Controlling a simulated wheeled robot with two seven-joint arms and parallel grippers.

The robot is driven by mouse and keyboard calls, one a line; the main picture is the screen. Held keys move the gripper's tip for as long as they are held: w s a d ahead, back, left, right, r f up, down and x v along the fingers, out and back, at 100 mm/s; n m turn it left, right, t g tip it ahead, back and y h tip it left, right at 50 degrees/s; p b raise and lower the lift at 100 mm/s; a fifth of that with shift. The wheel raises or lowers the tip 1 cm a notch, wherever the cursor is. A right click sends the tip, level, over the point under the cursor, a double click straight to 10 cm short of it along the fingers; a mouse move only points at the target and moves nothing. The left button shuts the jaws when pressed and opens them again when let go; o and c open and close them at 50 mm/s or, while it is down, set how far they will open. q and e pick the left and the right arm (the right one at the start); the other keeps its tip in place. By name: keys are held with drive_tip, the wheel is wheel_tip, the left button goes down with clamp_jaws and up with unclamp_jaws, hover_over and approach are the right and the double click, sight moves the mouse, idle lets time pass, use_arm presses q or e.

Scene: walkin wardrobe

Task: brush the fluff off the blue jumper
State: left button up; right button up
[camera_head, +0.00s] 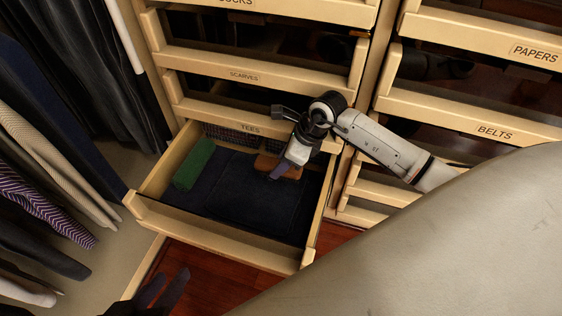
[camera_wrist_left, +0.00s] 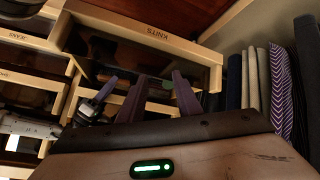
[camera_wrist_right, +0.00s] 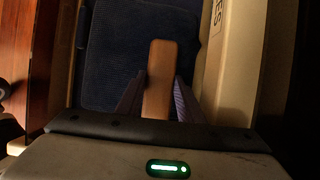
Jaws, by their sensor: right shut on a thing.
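The blue jumper (camera_head: 262,200) lies folded and flat in an open drawer (camera_head: 215,238); it also shows in the right wrist view (camera_wrist_right: 115,55). I cannot make out any fluff on the dark cloth. My right gripper (camera_head: 281,171) is over the jumper's far right part, shut on a brown wooden brush (camera_wrist_right: 158,80). The brush also shows in the head view (camera_head: 292,172), partly hidden by the fingers. Whether its underside touches the cloth I cannot tell. My left gripper (camera_head: 163,288) is in front of the drawer, low at left, with its fingers apart and empty in the left wrist view (camera_wrist_left: 160,88).
A green rolled garment (camera_head: 194,164) lies in the drawer's left side. Closed drawers labelled SCARVES (camera_head: 245,80) and BELTS (camera_head: 490,132) stand behind and to the right. Hanging clothes (camera_head: 45,165) fill the left. Red-brown floor (camera_head: 215,275) shows before the drawer.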

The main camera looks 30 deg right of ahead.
sight(268, 161)
drive_tip(key=shift+f+b, duration=0.4)
drive_tip(key=shift+f, duration=0.1)
drive_tip(key=shift+w+a+b, duration=0.75)
drive_tip(key=shift+w+a, duration=0.5)
drive_tip(key=shift+w, duration=0.25)
drive_tip(key=shift+f, duration=0.15)
drive_tip(key=shift+s+d+p, duration=0.4)
drive_tip(key=shift+s+d, duration=0.25)
drive_tip(key=shift+s, duration=0.05)
drive_tip(key=shift+s+d+f+p, duration=0.25)
drive_tip(key=shift+s+d, duration=0.15)
drive_tip(key=shift+s, duration=0.15)
drive_tip(key=shift+s+d+f+p, duration=0.25)
drive_tip(key=shift+s+d, duration=0.1)
drive_tip(key=shift+s, duration=0.15)
drive_tip(key=shift+r, duration=0.15)
drive_tip(key=r+p, duration=0.2)
drive_tip(key=r, duration=0.1)
drive_tip(key=r+p, duration=0.3)
drive_tip(key=shift+w+a+r, duration=0.1)
drive_tip(key=shift+w+r, duration=0.1)
drive_tip(key=shift+r, duration=0.05)
